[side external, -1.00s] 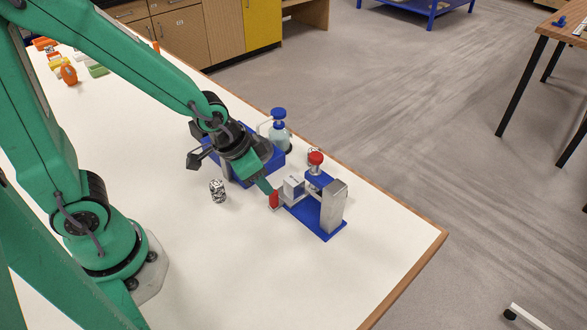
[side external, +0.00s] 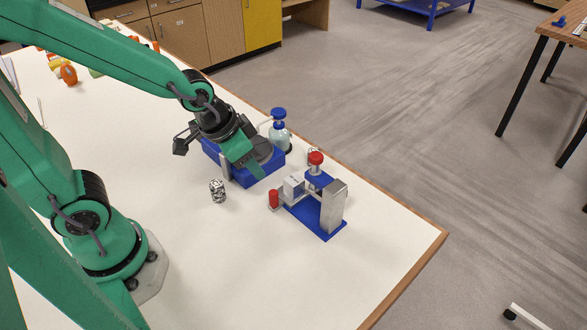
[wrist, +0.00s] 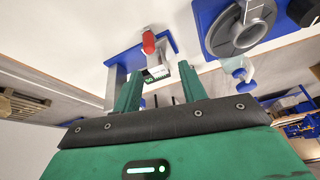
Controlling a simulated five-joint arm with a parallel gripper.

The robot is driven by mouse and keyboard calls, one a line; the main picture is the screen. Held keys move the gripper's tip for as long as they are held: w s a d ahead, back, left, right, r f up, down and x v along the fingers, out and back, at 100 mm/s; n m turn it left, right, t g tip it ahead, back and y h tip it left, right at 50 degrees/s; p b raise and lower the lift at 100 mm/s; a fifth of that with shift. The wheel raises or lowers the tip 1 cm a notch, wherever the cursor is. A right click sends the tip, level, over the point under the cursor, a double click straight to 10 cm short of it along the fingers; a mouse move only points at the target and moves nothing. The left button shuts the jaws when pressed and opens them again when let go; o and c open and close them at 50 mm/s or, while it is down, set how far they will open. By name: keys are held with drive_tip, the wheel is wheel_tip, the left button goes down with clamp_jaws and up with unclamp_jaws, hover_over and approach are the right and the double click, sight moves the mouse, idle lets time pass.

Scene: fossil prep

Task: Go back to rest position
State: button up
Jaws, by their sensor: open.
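My gripper (side external: 250,168) is open and empty, raised above the table beside the blue box-shaped base (side external: 213,152). In the wrist view its two green fingers (wrist: 157,92) stand apart with nothing held between them. A blue-based fixture (side external: 326,232) with a metal upright, a white block (side external: 293,186) and red knobs stands to the right of my gripper, apart from it. The fixture's blue plate also shows in the wrist view (wrist: 128,58), with one red knob (wrist: 149,43) beyond the fingertips.
A bottle with a blue cap (side external: 279,113) stands behind the blue base. Orange and green items (side external: 68,74) lie at the far left. The table's front area is clear.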

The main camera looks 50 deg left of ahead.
drive_tip(key=s+a+r+n, duration=0.1)
drive_tip(key=s+a+r, duration=0.1)
drive_tip(key=r, duration=0.4)
drive_tip(key=s+a+r+n+t, duration=0.1)
drive_tip(key=s+a+r, duration=0.2)
drive_tip(key=s+r, duration=0.2)
drive_tip(key=shift+s+r+n+y, duration=0.3)
drive_tip(key=shift+r+y, duration=0.1)
drive_tip(key=shift+r, duration=0.05)
